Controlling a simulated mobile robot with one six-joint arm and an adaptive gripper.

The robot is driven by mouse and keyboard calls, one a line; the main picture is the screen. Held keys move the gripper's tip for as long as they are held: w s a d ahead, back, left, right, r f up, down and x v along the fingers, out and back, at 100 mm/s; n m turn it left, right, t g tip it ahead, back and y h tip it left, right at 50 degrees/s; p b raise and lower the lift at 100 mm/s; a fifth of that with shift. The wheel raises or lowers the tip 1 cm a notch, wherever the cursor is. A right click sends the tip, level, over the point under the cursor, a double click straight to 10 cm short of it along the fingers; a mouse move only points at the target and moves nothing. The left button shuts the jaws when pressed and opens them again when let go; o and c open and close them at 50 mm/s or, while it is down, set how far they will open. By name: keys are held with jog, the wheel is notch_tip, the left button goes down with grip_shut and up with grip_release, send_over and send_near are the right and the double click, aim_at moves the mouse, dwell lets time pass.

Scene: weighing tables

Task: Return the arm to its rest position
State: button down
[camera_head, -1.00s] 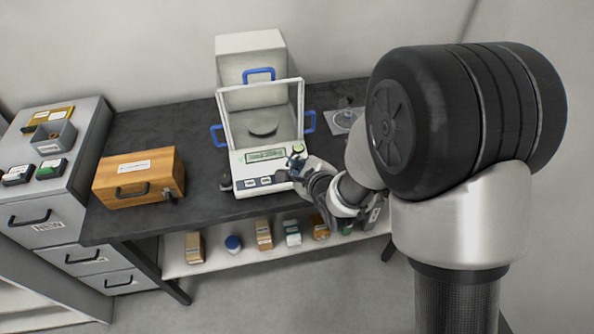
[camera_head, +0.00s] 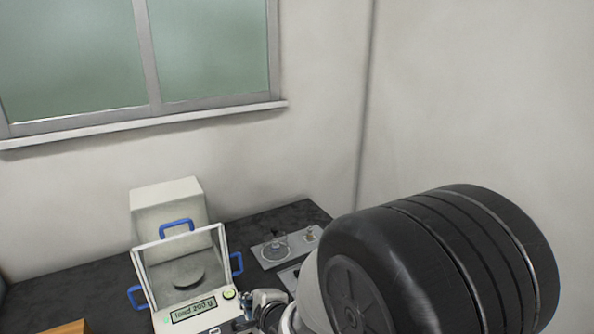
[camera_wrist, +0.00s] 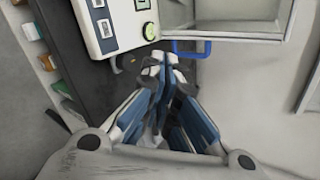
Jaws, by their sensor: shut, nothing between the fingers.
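My gripper (camera_wrist: 165,70) is shut and empty in the wrist view, its blue-sided fingers meeting at the tips. It is beside the weighing balance (camera_wrist: 112,22), close to its front corner with the round green button (camera_wrist: 150,32). In the head view my gripper (camera_head: 246,316) is small and partly cut off by the bottom edge, just right of the balance (camera_head: 160,319). My arm's large black joint fills the lower right there and hides part of the table.
The balance's lit display (camera_head: 194,309) appears to read "load 200 g", and its pan (camera_head: 186,282) looks empty. Blue handles (camera_head: 237,263) stick out at its sides. A grey plate with small items (camera_head: 287,247) lies right of it on the dark table (camera_head: 70,283). A window (camera_head: 205,50) is behind.

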jog(key=s+d+r+n+h, duration=0.1)
jog(key=s+d+r+n, duration=0.15)
jog(key=d, duration=0.35)
jog(key=s+d+r+n+g+h, duration=0.1)
jog(key=s+d+r+n+h, duration=0.1)
jog(key=d+r, duration=0.25)
jog(key=s+d+r+n+h, duration=0.1)
jog(key=s+d+r+n, duration=0.15)
jog(key=d, duration=0.35)
jog(key=s+d+r+n+g+h, duration=0.1)
jog(key=s+d+n, duration=0.3)
jog(key=s, duration=0.6)
jog(key=s+d+r+n+g+h, duration=0.1)
jog(key=s+d+r+n+g, duration=0.1)
jog(key=s, duration=0.8)
jog(key=d+n+g, duration=0.1)
jog(key=d+n, duration=0.1)
jog(key=d, duration=0.1)
jog(key=shift+d+n, duration=0.3)
jog(key=shift+d, duration=0.1)
jog(key=shift+s+a, duration=0.1)
